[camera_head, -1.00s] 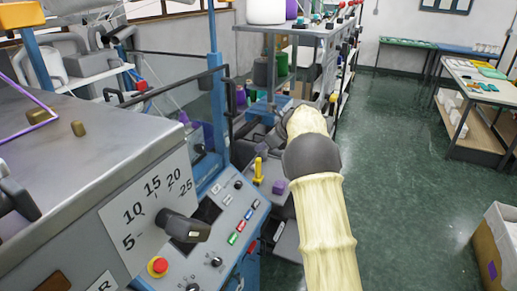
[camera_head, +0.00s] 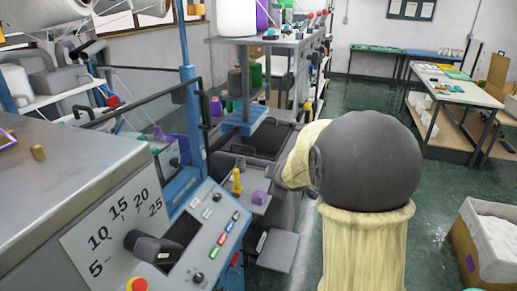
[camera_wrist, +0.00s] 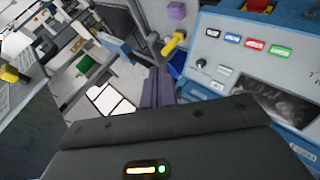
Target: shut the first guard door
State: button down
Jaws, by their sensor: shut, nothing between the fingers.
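A clear panel with a dark rail, which looks like a guard door (camera_head: 150,99), stands beside a blue post at the left machine in the head view. I cannot tell how far open it is. My gripper's fingers (camera_wrist: 158,88) are shut and empty in the wrist view, left of the control panel (camera_wrist: 240,50) and below a yellow lever (camera_wrist: 173,43). In the head view my arm's dark joint hides the gripper. The same control panel (camera_head: 212,225) shows in the head view, with coloured buttons and a screen.
A purple block (camera_head: 259,198) sits near the yellow lever. A numbered dial plate (camera_head: 110,240) and a red button stand at lower left. A carton (camera_head: 468,250) is at lower right.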

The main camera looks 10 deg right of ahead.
jog(key=s+a+f+m+g, duration=0.1)
jog(key=s+f+m+g, duration=0.1)
jog(key=s, duration=0.6)
jog(key=s+a+f+m+g, duration=0.1)
jog(key=s+f+m+g, duration=0.2)
jog(key=s+m, duration=0.3)
jog(key=s+a+f+m+g, duration=0.2)
jog(key=s+f+m, duration=0.2)
jog(key=s, duration=0.7)
jog(key=shift+s+f+m+g, duration=0.25)
jog(key=shift+s+m+g, duration=0.05)
jog(key=shift+s+m, duration=0.1)
